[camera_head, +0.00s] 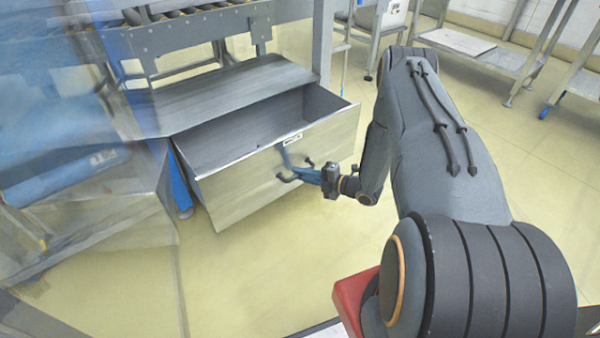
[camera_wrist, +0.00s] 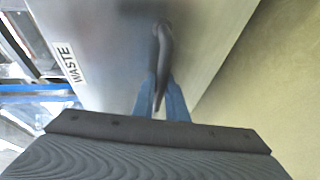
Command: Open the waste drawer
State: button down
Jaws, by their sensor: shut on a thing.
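The waste drawer (camera_head: 270,182) is a grey metal box below a metal bench, and it stands pulled out with its inside visible from above. Its front face also fills the upper wrist view (camera_wrist: 115,40), with a white WASTE label (camera_wrist: 66,62) on it. A dark bar handle (camera_head: 290,178) is on the drawer front. It shows in the wrist view (camera_wrist: 162,45) between the blue fingers. My gripper (camera_head: 308,174) has its blue fingers shut on the handle; they also show in the wrist view (camera_wrist: 161,98). The far end of the handle is partly hidden by the fingers.
The metal bench top (camera_head: 215,88) covers the back of the drawer, with a roller conveyor (camera_head: 190,25) behind. Metal tables (camera_head: 480,55) stand at the back right. The yellowish floor (camera_head: 270,270) is clear in front of the drawer.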

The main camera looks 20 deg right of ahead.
jog(key=c, duration=1.8)
grip_release()
jog(key=shift+o, duration=0.2)
jog(key=p+v, duration=0.2)
jog(key=v, duration=0.5)
jog(key=shift+s+d, duration=0.25)
jog(key=shift+d, duration=0.05)
